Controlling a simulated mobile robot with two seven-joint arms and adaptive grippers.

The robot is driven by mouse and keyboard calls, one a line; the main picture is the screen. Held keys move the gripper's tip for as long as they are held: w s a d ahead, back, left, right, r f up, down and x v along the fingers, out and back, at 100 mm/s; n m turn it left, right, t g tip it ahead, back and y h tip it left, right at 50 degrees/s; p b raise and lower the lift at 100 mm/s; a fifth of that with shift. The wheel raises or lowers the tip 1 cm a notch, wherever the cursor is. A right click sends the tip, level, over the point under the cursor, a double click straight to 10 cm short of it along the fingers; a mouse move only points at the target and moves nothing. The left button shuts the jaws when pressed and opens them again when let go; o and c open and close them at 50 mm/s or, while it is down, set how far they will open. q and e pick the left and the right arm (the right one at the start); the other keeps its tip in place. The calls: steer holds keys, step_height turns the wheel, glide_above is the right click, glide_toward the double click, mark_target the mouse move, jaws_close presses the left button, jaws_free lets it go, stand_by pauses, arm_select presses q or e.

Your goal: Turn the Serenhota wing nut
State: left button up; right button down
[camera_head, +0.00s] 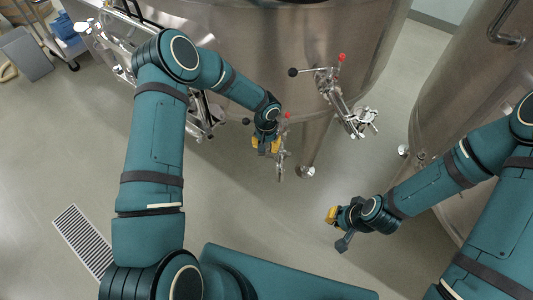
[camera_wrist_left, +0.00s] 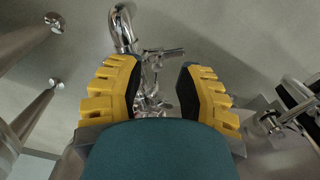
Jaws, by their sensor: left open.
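My left gripper (camera_head: 266,147) is open, with its yellow fingers beside a slim steel valve fitting (camera_head: 281,165) under the large vat. In the left wrist view the two yellow fingers (camera_wrist_left: 158,90) stand apart on either side of a steel pipe clamp (camera_wrist_left: 151,66). A small winged metal piece, which looks like a wing nut (camera_wrist_left: 170,52), sticks out to the right of the clamp. I cannot tell whether a finger touches it, and no name label is readable. My right gripper (camera_head: 338,228) hangs over bare floor at the right, away from the fittings.
The steel vat (camera_head: 240,45) fills the top middle, with a leg (camera_head: 310,145) near my left gripper. A valve assembly with a red knob (camera_head: 341,57) is to its right. Another vat (camera_head: 455,95) stands at the right.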

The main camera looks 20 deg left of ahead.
mark_target(268, 150)
arm_select(q)
steer(key=shift+f, duration=2.55)
jaws_close()
